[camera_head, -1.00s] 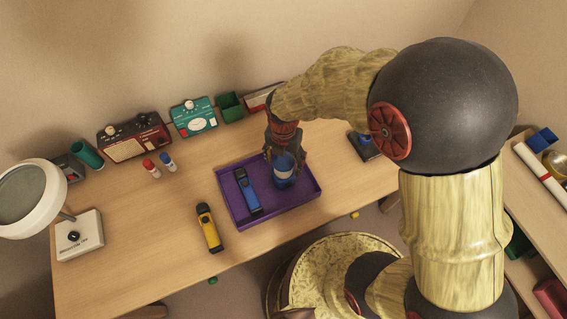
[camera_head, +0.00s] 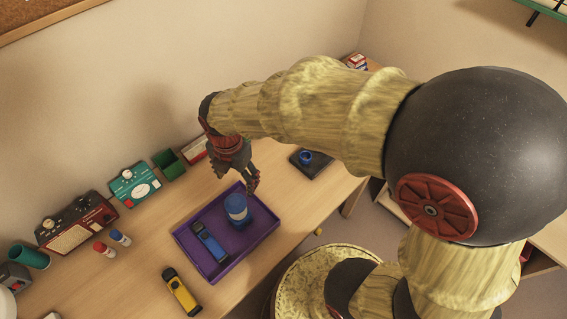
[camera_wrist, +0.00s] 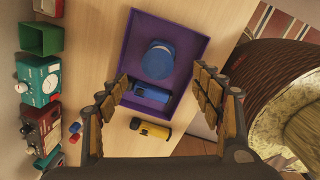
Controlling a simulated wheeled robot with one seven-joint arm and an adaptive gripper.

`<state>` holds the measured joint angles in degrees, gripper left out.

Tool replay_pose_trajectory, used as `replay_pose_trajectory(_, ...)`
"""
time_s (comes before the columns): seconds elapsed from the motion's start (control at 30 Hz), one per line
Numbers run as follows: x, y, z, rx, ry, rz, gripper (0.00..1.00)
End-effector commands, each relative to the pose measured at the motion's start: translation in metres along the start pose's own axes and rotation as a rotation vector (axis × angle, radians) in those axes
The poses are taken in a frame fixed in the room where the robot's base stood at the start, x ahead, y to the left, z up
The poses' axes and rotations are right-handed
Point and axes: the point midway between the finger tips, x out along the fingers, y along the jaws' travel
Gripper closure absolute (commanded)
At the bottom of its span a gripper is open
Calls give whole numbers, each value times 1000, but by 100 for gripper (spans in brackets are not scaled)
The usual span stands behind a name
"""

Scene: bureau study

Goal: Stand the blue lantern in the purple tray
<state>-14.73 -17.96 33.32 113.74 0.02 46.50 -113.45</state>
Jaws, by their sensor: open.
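The blue lantern (camera_head: 237,209) stands upright inside the purple tray (camera_head: 262,238), towards its back right part. A blue flashlight-like tool (camera_head: 210,242) lies in the same tray, to the left of the lantern. In the wrist view the lantern (camera_wrist: 158,60) shows from above as a round blue top, apart from my fingers. My gripper (camera_head: 238,180) is open and empty, raised behind the lantern and clear of it. Both fingers (camera_wrist: 158,100) are spread wide in the wrist view.
A yellow flashlight-like tool (camera_head: 181,292) lies on the desk in front of the tray. A green box (camera_head: 169,165), a teal device (camera_head: 135,185) and a red radio (camera_head: 76,222) line the wall side. Red (camera_head: 104,249) and blue (camera_head: 120,238) small bottles stand left. A dark pad with a blue cup (camera_head: 305,157) is at the right.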

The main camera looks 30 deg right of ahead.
Motion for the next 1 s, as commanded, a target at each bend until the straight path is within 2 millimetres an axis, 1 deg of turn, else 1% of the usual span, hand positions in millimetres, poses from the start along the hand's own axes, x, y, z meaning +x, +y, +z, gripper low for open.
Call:
replay_pose_trajectory(0.03, -19, -7, 6, 131, -13, 31, 34)
replay_pose_trajectory(0.1, -42, -17, 11, 336, -23, 68, 34)
replay_pose_trajectory(0.17, -60, -27, 14, 512, -27, 101, 34)
replay_pose_trajectory(0.2, -72, -34, 16, 630, -28, 126, 34)
replay_pose_trajectory(0.27, -88, -45, 18, 804, -25, 163, 34)
replay_pose_trajectory(0.3, -98, -53, 20, 921, -20, 188, 34)
replay_pose_trajectory(0.37, -112, -65, 20, 1094, -8, 225, 34)
replay_pose_trajectory(0.5, -142, -94, 20, 1496, 39, 319, 34)
replay_pose_trajectory(0.6, -157, -113, 18, 1754, 86, 379, 34)
replay_pose_trajectory(0.73, -168, -132, 14, 2008, 148, 438, 34)
replay_pose_trajectory(0.8, -172, -138, 13, 2098, 174, 457, 34)
replay_pose_trajectory(0.87, -174, -142, 12, 2150, 191, 469, 34)
replay_pose_trajectory(1.0, -175, -144, 11, 2197, 205, 476, 34)
